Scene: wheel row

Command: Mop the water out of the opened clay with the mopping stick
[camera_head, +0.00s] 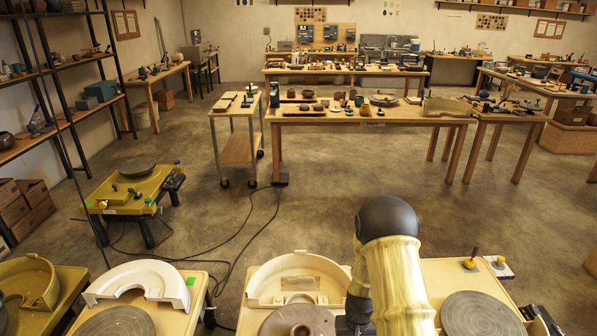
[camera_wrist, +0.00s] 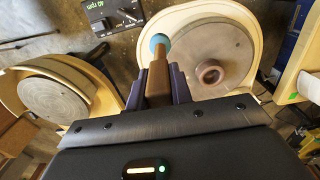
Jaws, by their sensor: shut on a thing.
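My gripper (camera_wrist: 158,88) is shut on the brown handle of the mopping stick (camera_wrist: 157,70). The stick's round blue tip (camera_wrist: 158,42) points away from my gripper, over the left edge of the wheel in the wrist view. The opened clay (camera_wrist: 210,73) is a small brown ring with a dark hole, sitting on the grey wheel head (camera_wrist: 215,45). The tip is up and left of the clay, apart from it. In the head view the clay (camera_head: 302,328) is at the bottom edge, left of my arm. Whether water stands in it I cannot tell.
A cream splash pan (camera_head: 298,262) curves around the wheel's far side. Another wheel head (camera_wrist: 55,97) lies left in the wrist view, beside a box with a lit display (camera_wrist: 97,25). Small yellow-knobbed tools (camera_head: 471,262) stand right of my arm.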

